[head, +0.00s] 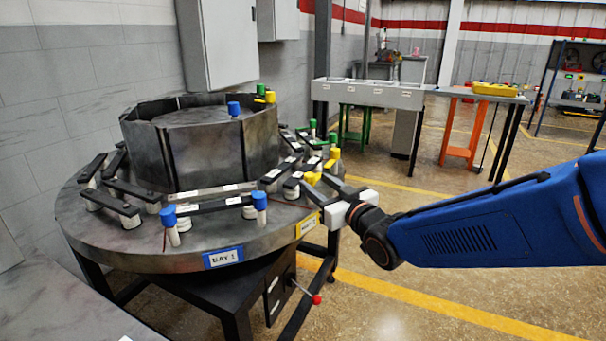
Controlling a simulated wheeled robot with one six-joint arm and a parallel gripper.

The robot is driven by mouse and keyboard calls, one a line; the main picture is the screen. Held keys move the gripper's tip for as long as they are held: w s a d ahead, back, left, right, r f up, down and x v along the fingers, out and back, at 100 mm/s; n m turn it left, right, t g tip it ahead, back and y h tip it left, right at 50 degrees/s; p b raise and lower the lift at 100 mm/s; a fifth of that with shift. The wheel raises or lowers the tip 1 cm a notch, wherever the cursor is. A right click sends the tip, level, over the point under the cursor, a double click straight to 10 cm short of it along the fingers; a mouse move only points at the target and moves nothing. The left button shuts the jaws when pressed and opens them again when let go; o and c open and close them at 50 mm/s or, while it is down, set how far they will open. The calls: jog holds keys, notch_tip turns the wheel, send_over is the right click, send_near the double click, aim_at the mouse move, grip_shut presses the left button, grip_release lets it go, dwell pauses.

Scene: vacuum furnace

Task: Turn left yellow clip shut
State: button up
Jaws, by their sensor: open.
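Several yellow-topped parts are bunched at the right side of the round dark metal table (120,245). The nearest yellow cap (313,178) is beside my gripper's fingers, and another yellow cap (335,153) stands behind it. I cannot tell which is the left clip, or whether it is turned shut. My gripper (314,186) reaches in from the right with two dark fingers spread apart, at the table's right rim. The fingers partly overlap the clips, and contact is unclear.
Two blue-topped posts (168,216) stand at the front, behind a blue bay label (223,257). A many-sided metal chamber (205,145) rises mid-table, ringed by dark bars. A red-knobbed lever (316,299) sticks out below. Open floor lies right.

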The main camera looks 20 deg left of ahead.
jog(key=x, duration=0.8)
grip_shut()
